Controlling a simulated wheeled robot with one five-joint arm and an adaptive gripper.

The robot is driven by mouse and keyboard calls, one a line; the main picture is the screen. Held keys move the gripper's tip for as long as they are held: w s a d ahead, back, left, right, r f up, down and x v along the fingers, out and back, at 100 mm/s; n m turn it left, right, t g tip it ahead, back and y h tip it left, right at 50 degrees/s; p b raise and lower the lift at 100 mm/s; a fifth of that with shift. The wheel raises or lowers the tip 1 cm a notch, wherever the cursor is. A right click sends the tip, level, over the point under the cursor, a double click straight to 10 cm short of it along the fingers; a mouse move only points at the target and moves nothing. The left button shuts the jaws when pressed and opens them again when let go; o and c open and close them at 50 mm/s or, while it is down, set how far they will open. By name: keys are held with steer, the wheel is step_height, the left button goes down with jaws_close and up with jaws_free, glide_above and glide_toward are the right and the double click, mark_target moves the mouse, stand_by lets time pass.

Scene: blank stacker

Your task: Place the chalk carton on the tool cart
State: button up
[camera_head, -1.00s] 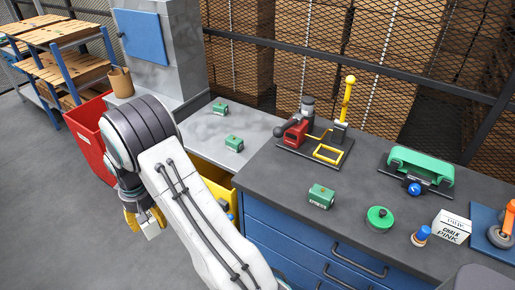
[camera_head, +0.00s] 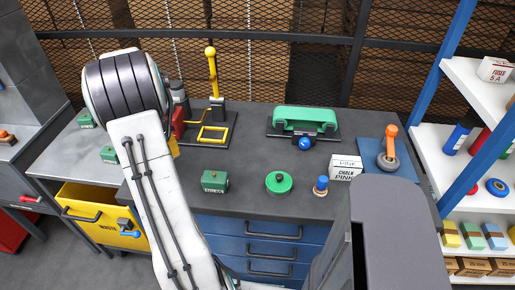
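The chalk carton (camera_head: 346,167) is a small white box with dark lettering, "CHALK PINK". It stands upright on the dark workbench top (camera_head: 255,190), toward the right, between a blue-topped knob and a blue plate. My arm rises in front of the bench's left part, well left of the carton. My gripper is mostly hidden behind the arm; only a small yellow piece, seemingly a finger, shows beside it. Whether it is open or shut does not show. I cannot clearly pick out a tool cart in this view.
Near the carton are a green round lid (camera_head: 278,183), a blue-topped knob (camera_head: 320,186) and an orange-handled caster (camera_head: 389,150). A green box (camera_head: 214,181) and a yellow-lever press (camera_head: 212,90) stand farther left. Shelves (camera_head: 440,165) stand at right, a yellow drawer (camera_head: 95,215) at left.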

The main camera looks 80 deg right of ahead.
steer(key=s+d+r+m+b, duration=0.1)
steer(key=s+d+r+m, duration=0.2)
steer(key=s+m, duration=0.75)
steer(key=s+d+r+m+b, duration=0.2)
steer(key=s+m, duration=0.2)
steer(key=s, duration=1.3)
steer(key=p, duration=0.3)
glide_above(267, 153)
steer(key=shift+m, duration=0.25)
step_height(267, 153, down, 7)
steer(key=shift+r, duration=0.15)
steer(key=shift+f, duration=2.05)
steer(key=shift+f, duration=0.15)
steer(key=o, duration=1.3)
steer(key=shift+c, duration=0.2)
